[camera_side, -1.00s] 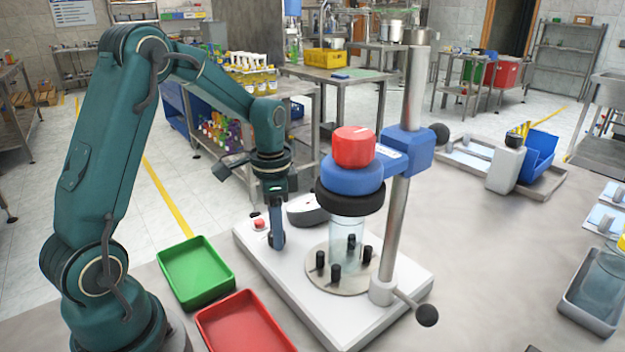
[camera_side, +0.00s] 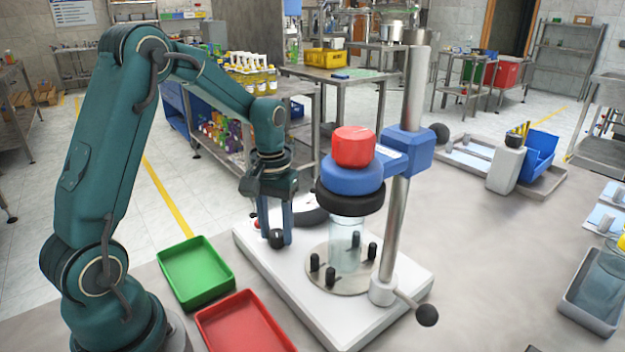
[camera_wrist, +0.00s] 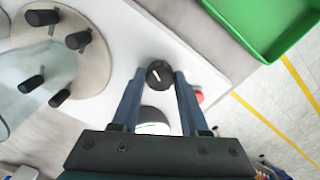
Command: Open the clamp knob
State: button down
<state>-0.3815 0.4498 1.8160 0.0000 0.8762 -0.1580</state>
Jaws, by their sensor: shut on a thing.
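The clamp knob (camera_wrist: 158,74) is black with a white pointer line and sits on the white base (camera_wrist: 190,58). It also shows in the side view (camera_side: 277,239). My gripper (camera_wrist: 156,80) is shut on the knob, with one blue finger on each side; its fingers also show in the side view (camera_side: 278,232). Several black clamp pegs (camera_side: 314,262) stand on the round plate (camera_side: 344,287) around a clear bottle (camera_side: 350,258). The pegs look spaced apart from the bottle. The bottle's top is hidden under the black ring of the capping head (camera_side: 350,200).
A red knob (camera_side: 353,147) tops the capping head beside a steel column (camera_side: 412,110). A red button (camera_wrist: 198,97) and a dark round device (camera_side: 308,212) are close to my fingers. A green tray (camera_side: 196,272) and a red tray (camera_side: 246,325) lie left of the base.

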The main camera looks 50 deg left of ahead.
aim_at(276, 232)
jog(key=n, duration=0.4)
jog(key=shift+r+n, duration=0.1)
jog(key=shift+n, duration=0.3)
dwell(0.4)
jog(key=shift+c, duration=2.1)
grip_release()
jog(key=shift+r, duration=2.55)
